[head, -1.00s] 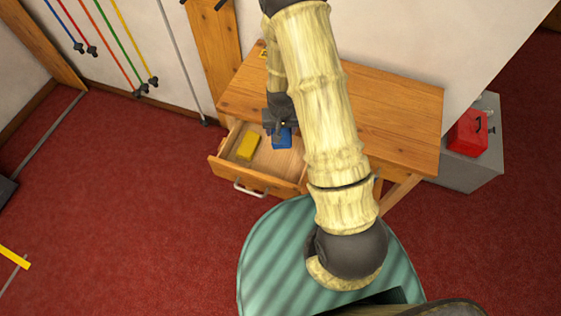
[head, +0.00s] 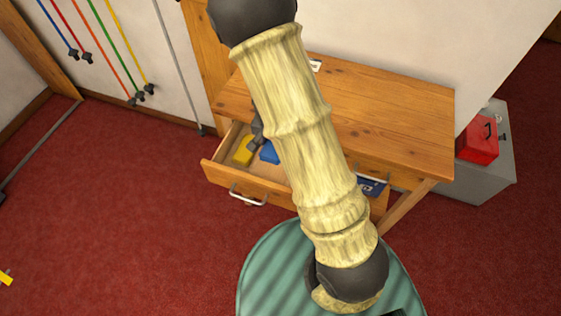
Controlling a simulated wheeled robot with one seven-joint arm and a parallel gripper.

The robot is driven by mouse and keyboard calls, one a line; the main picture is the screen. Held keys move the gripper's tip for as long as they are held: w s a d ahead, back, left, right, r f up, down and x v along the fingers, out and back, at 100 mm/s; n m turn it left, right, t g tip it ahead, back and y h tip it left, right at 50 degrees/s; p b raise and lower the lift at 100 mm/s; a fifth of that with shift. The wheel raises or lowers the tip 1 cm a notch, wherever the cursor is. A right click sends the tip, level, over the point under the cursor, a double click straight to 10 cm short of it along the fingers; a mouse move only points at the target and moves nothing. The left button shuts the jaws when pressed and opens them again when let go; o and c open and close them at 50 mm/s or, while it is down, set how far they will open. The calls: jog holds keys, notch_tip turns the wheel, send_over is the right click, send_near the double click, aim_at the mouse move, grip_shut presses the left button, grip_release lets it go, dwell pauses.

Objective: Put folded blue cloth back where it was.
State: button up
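The folded blue cloth (head: 270,153) shows as a small blue patch inside the open drawer (head: 226,174) of the wooden bench. My forearm covers its right part. A dark part of my gripper (head: 258,129) shows at the left edge of my arm, just above the cloth. The fingertips are hidden, so I cannot tell whether they touch the cloth or are open or shut. A yellow folded piece (head: 243,151) lies in the drawer to the left of the cloth.
A red box (head: 478,143) stands on a grey cabinet (head: 480,185) at right. Red floor lies open at left.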

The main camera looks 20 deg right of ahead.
notch_tip(320, 180, down, 14)
jog(key=shift+r+b, duration=0.25)
jog(key=shift+b, duration=0.5)
jog(key=w+d, duration=0.1)
jog(key=w+d+p, duration=0.1)
jog(key=w, duration=0.1)
jog(key=shift+w+d+r, duration=0.15)
jog(key=shift+w+d, duration=0.1)
jog(key=shift+d, duration=0.05)
jog(key=shift+s+f, duration=0.15)
jog(key=shift+f, duration=0.35)
jog(key=shift+a+f, duration=0.1)
jog(key=shift+f, duration=0.1)
